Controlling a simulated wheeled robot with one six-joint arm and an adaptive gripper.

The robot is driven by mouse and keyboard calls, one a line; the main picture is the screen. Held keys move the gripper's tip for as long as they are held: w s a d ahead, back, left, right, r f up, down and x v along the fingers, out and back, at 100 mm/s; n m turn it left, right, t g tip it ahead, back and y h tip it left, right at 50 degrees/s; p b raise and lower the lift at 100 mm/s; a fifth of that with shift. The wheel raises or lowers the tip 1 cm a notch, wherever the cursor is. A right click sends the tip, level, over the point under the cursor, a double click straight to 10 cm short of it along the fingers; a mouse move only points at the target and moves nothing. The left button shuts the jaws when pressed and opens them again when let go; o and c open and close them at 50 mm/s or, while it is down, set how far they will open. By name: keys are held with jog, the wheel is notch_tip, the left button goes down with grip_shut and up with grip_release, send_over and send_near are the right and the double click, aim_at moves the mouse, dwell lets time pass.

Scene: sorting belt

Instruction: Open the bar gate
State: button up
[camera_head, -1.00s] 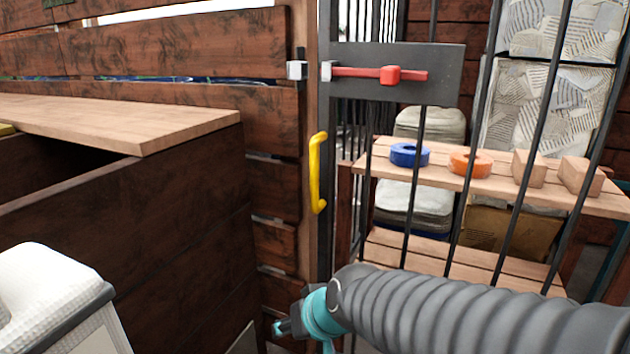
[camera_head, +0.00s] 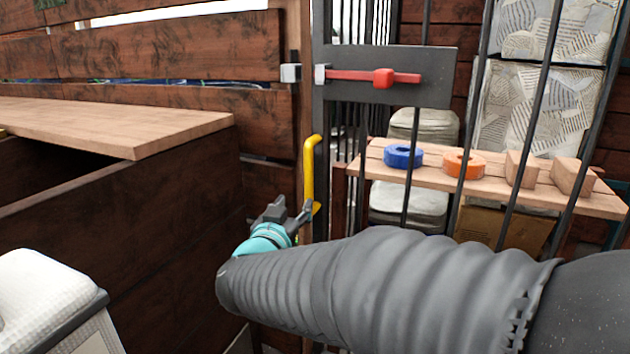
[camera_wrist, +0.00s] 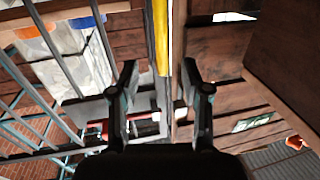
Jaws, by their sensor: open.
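The bar gate (camera_head: 549,110) has black upright bars and a dark plate (camera_head: 438,62). A red bolt (camera_head: 383,78) lies across the plate. It ends at a silver block (camera_head: 320,78) on the gate, and a gap separates that from another silver block (camera_head: 290,73) on the post. A yellow handle (camera_head: 309,168) stands upright at the gate's left edge. My gripper (camera_head: 292,211) is open beside the handle's lower end. In the wrist view the handle (camera_wrist: 160,40) lies between the lines of the two fingers, beyond the tips; contact cannot be told.
A wooden counter (camera_head: 125,128) stands at left, with a white padded object (camera_head: 45,300) in front. Behind the bars a shelf (camera_head: 440,180) holds a blue ring (camera_head: 403,156), an orange ring (camera_head: 463,163) and wooden blocks (camera_head: 572,175). The plank wall (camera_head: 190,50) adjoins the gate.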

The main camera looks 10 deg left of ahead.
aim_at(308, 182)
jog(key=w, duration=1.4)
jog(key=shift+d, duration=0.1)
jog(key=shift+s, duration=0.1)
grip_shut()
